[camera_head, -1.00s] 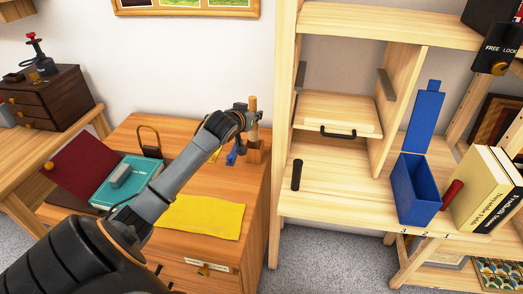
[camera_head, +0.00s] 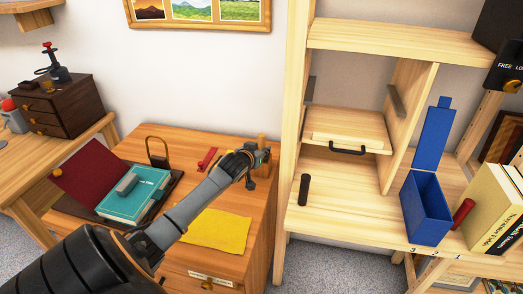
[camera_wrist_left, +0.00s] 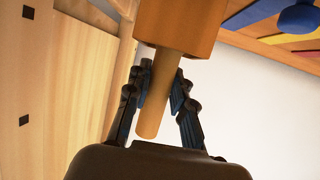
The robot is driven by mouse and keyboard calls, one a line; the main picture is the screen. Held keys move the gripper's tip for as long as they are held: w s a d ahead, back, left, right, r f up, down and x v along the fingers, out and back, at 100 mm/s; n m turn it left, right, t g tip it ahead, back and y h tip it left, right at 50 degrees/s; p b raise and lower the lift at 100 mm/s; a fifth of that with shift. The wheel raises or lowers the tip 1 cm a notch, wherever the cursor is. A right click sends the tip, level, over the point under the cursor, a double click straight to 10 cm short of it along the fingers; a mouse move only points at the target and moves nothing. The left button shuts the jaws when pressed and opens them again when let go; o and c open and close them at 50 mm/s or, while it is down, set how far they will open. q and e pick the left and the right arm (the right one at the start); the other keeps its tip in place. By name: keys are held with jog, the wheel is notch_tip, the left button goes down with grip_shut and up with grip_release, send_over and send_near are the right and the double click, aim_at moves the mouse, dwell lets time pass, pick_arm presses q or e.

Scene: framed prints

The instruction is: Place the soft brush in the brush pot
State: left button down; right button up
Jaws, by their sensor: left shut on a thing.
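My left gripper (camera_head: 259,163) is at the back right corner of the wooden desk. It is shut on the soft brush (camera_head: 262,141), whose pale round handle sticks up above the fingers. In the left wrist view the handle (camera_wrist_left: 160,90) lies between the two dark fingers (camera_wrist_left: 160,95), with its free end towards the palm. The orange-brown wooden block that looks like the brush pot (camera_wrist_left: 178,22) meets the handle's other end there. The brush's lower end is hidden, so how deep it sits cannot be told. In the head view the gripper largely covers the pot. My right gripper is not in view.
The desk holds a yellow cloth (camera_head: 212,230), a teal book (camera_head: 135,193), a padlock-like shackle (camera_head: 157,150) and a red item (camera_head: 207,158). A wooden shelf unit (camera_head: 297,150) stands close to the right of the gripper. A blue box (camera_head: 426,208) stands on its shelf.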

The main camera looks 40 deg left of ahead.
pick_arm(q)
jog(key=c, duration=1.3)
grip_release()
jog(key=shift+c, duration=0.2)
jog(key=shift+o, duration=0.9)
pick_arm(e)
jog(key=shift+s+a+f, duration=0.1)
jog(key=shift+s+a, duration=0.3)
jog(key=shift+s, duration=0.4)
pick_arm(q)
jog(key=shift+r, duration=0.2)
jog(key=shift+s+d, duration=0.15)
jog(key=shift+s, duration=0.2)
jog(key=v, duration=1.1)
jog(key=shift+p, duration=0.45)
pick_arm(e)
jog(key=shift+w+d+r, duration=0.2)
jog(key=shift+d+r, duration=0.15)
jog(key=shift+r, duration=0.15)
